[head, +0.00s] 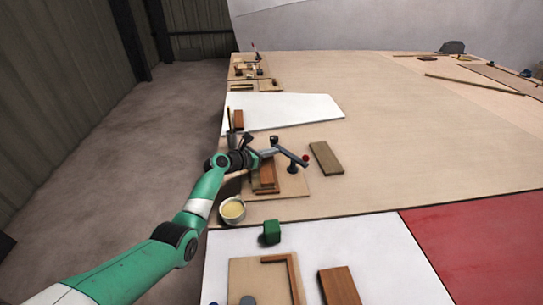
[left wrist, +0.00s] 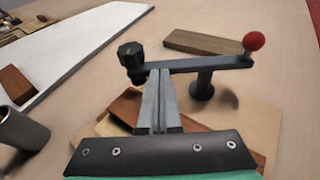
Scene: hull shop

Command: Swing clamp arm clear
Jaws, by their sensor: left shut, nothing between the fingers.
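The clamp arm (head: 287,153) is a grey bar over a light wooden board (head: 296,188). It also shows in the left wrist view (left wrist: 190,66), with a black knob (left wrist: 131,56) at its left end and a red ball (left wrist: 253,41) at its right end. A dark round post (left wrist: 203,85) stands under the bar. Brown wooden strips (head: 267,184) lie on the board, partly hidden by my gripper. My left gripper (left wrist: 160,74) is shut and empty, its fingertips at the bar's near side by the knob; I cannot tell whether they touch. My right gripper is out of view.
A cup with pale contents (head: 232,209) stands by the table's left edge, near my left arm. A green block (head: 272,231) is in front of it. A brown block (head: 325,157) lies right of the clamp. A white panel (head: 290,109) lies behind. The table's middle right is clear.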

